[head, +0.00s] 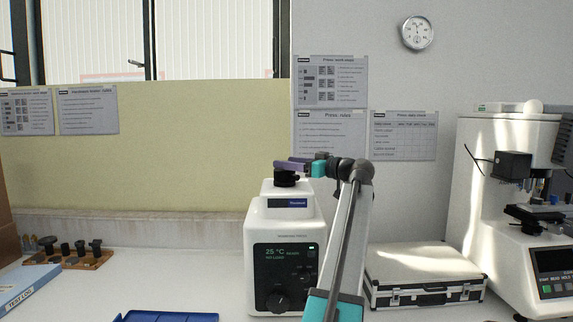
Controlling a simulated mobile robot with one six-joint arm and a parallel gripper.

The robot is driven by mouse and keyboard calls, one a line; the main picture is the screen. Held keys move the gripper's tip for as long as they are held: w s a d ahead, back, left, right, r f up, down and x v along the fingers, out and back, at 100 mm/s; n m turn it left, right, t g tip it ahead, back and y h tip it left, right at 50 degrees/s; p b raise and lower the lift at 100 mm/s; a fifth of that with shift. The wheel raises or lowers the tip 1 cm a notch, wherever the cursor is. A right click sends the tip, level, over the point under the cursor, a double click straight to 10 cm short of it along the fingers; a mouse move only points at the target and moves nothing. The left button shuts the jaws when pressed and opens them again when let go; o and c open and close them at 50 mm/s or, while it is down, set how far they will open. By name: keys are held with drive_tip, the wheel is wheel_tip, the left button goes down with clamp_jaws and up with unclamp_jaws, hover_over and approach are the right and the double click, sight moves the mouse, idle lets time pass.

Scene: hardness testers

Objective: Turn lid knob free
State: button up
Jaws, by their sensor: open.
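A white mounting press (255,230) stands on the bench in the middle of the head view. Its front panel (285,262) is dark, with a green "25 °C" readout and a black dial. The black lid knob (286,180) sits on top of the press. My gripper (290,166) is at the knob, reaching in from the right with its purple-grey fingers level across the knob's top. The jaws are open. The near finger hides part of the knob, and I cannot tell whether the fingers touch it.
A silver case (425,275) lies right of the press, beside a large white hardness tester (510,150). A wooden stand (75,258) with dark parts, a blue binder (22,292) and a blue tray (165,316) are left. The bench between them is clear.

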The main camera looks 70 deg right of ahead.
drive_tip(key=v, duration=1.2)
drive_tip(key=shift+b, duration=0.3)
drive_tip(key=shift+s, duration=0.15)
